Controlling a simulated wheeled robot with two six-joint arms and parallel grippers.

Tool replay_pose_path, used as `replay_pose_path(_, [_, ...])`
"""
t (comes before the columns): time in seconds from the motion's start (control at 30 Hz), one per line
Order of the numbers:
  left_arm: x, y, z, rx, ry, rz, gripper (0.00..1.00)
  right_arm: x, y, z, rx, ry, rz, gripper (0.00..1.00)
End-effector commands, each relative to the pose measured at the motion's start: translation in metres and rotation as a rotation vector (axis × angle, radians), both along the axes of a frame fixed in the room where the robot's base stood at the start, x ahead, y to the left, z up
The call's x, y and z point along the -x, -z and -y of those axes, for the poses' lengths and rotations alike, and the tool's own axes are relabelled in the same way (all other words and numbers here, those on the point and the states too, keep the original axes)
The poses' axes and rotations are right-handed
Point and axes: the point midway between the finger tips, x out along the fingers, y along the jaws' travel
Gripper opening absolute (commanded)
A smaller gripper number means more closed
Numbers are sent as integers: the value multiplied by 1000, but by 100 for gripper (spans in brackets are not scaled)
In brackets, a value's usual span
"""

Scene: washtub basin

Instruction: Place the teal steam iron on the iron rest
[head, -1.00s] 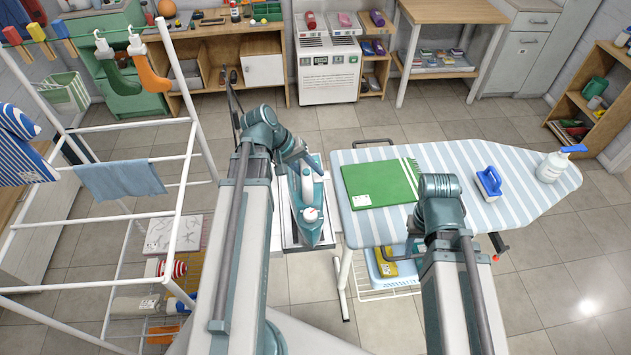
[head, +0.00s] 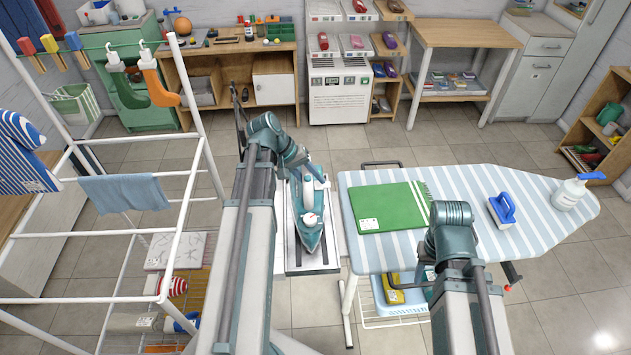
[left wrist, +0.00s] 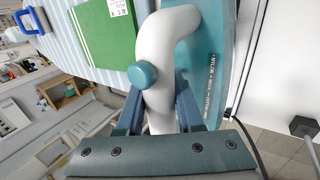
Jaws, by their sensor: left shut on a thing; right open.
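The teal steam iron (head: 309,235) with its white handle lies over the iron rest (head: 325,258), a pale plate with dark strips, left of the ironing board in the head view. Its pointed tip faces the bottom of the picture. I cannot tell whether the iron touches the rest. My left gripper (left wrist: 158,112) is shut around the white handle (left wrist: 160,72) in the left wrist view, with a finger on each side. The iron's teal body (left wrist: 210,70) shows beside it. My right arm reaches over the ironing board's near edge, and its gripper is hidden.
The striped ironing board (head: 380,245) holds a folded green cloth (head: 392,207), a blue-handled brush (head: 502,208) and a pump bottle (head: 573,192). A white drying rack (head: 200,165) stands to the left. Floor behind the rest is clear.

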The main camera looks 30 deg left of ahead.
Motion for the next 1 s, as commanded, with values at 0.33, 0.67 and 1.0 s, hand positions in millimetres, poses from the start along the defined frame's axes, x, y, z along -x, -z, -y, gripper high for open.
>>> replay_pose_path(0.33, [5,20,-7,3,-2,1,0,0,20,0,0,0,0,49])
replay_pose_path(0.67, [5,24,-7,0,-2,0,38,0,24,0,0,0,0,49])
replay_pose_path(1.0, [5,23,-7,0,-2,0,66,0,23,0,0,0,0,49])
